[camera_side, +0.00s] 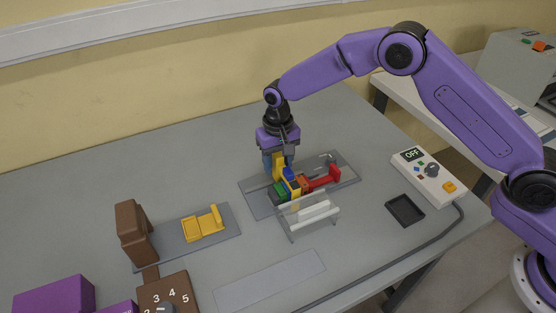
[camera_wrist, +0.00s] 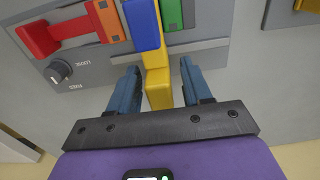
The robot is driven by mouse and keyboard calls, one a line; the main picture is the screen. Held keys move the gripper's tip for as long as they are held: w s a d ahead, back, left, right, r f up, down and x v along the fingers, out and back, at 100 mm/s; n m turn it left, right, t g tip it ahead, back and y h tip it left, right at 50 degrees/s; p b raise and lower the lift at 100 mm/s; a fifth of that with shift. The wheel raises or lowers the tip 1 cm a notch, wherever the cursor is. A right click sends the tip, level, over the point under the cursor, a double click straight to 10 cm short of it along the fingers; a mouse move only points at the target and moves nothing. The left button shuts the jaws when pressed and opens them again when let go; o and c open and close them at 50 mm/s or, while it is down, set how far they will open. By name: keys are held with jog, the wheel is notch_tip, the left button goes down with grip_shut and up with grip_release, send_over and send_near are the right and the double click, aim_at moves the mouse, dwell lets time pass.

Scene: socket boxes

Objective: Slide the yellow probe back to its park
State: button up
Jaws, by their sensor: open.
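The yellow probe (camera_wrist: 158,90) runs as a long bar from under the blue block toward my gripper in the wrist view. It also shows in the side view (camera_side: 278,167), at the back of the coloured blocks. My gripper (camera_wrist: 158,66) is open, with one blue finger on each side of the yellow bar and a visible gap to each. In the side view my gripper (camera_side: 278,160) points down over the grey plate (camera_side: 255,197). A yellow cradle (camera_side: 203,225) stands on another grey plate at left; I cannot tell whether it is the park.
Blue (camera_wrist: 143,22), orange (camera_wrist: 106,20), green (camera_wrist: 173,14) and red (camera_wrist: 37,38) pieces crowd close by. A black knob (camera_wrist: 60,71) is on the plate. A clear stand with white bars (camera_side: 312,213) is in front. A brown block (camera_side: 133,232) stands at left.

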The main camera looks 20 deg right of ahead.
grip_shut()
jog(key=shift+a+r, duration=0.1)
jog(key=shift+a, duration=4)
grip_release()
jog(key=shift+a, duration=0.1)
notch_tip(320, 180, up, 17)
jog(key=shift+r, duration=0.2)
